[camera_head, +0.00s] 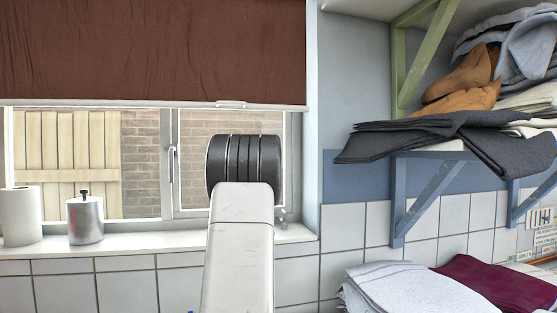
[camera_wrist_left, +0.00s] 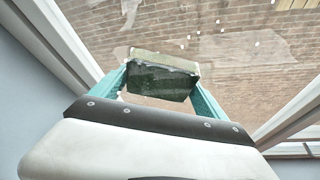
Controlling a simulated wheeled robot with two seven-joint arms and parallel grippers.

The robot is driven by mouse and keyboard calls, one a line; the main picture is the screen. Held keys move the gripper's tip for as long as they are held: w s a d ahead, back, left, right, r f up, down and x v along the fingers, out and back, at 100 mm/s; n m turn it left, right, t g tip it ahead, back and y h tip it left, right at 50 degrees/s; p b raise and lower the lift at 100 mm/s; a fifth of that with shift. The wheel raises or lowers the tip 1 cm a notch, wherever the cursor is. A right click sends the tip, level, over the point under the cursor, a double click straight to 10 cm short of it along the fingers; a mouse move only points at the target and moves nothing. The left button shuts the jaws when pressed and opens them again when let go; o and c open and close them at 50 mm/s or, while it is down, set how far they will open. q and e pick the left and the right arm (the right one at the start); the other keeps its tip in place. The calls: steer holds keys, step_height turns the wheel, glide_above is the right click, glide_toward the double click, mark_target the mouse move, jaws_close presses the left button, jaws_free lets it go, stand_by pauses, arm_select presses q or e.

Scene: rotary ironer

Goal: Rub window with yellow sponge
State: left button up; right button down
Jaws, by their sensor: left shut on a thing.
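The window (camera_head: 195,132) is on the left of the head view, with brick wall and a wooden fence behind its panes. My left arm rises in front of its right pane and hides my left gripper there. In the left wrist view my left gripper (camera_wrist_left: 161,82) has teal fingers shut on the sponge (camera_wrist_left: 162,74). The sponge shows a dark green side and a pale yellowish strip at its far edge. It is at the window glass (camera_wrist_left: 235,62); I cannot tell if it touches. White specks and streaks mark the glass. My right gripper is not in view.
A brown blind (camera_head: 150,50) covers the window's top. A white roll (camera_head: 20,217) and a metal canister (camera_head: 85,220) stand on the sill's left. A window handle (camera_head: 172,163) sits on the middle frame. Folded cloths (camera_head: 450,133) lie on the shelf at right.

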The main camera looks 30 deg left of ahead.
arm_select(q)
steer(key=w+d, duration=0.2)
steer(key=d, duration=0.1)
steer(key=shift+w, duration=0.3)
steer(key=s+a, duration=0.7)
steer(key=a, duration=0.2)
steer(key=shift+s+a, duration=0.15)
steer(key=shift+s, duration=0.25)
stand_by(0.7)
